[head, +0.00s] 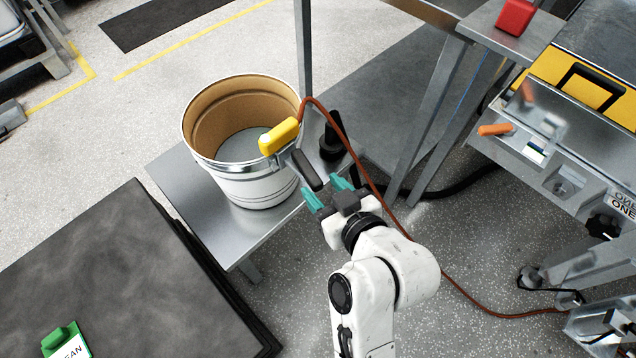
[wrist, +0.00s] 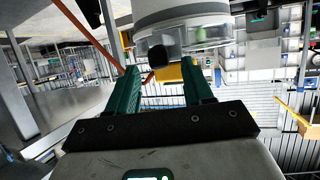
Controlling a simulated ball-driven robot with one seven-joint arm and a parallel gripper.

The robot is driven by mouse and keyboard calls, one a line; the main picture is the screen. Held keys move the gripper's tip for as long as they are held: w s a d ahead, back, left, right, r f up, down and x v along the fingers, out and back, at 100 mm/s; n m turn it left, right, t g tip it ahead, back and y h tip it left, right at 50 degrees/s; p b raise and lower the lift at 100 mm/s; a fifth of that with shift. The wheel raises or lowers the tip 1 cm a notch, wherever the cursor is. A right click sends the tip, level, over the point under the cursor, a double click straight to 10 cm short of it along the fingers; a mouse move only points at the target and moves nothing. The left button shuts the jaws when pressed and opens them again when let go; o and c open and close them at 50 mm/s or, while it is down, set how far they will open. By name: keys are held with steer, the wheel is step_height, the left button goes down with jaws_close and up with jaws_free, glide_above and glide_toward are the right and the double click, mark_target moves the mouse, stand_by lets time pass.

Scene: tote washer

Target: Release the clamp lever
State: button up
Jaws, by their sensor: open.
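A white drum (head: 262,188) with a tan inside stands open-topped on a metal stand, a shiny clamp ring around its rim. A black-gripped lever (head: 306,170) sticks out from the ring's front right, pointing toward my gripper. In the wrist view the lever's dark end (wrist: 158,54) shows between and beyond the fingertips, below the drum (wrist: 185,12). My gripper (head: 327,191), with teal fingers, is open and empty just short of the lever; I see no contact. A yellow clip (head: 279,136) with a red-brown cable sits on the rim just above the lever.
The metal stand (head: 205,215) has bare top left of the drum. A black post (head: 332,135) stands close right. The cable (head: 372,187) runs down past my gripper to the floor. A dark platform (head: 120,270) lies left, a machine with an orange handle (head: 494,130) right.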

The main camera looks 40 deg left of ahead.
mark_target(307, 170)
steer(key=shift+x, duration=1.45)
jaws_close()
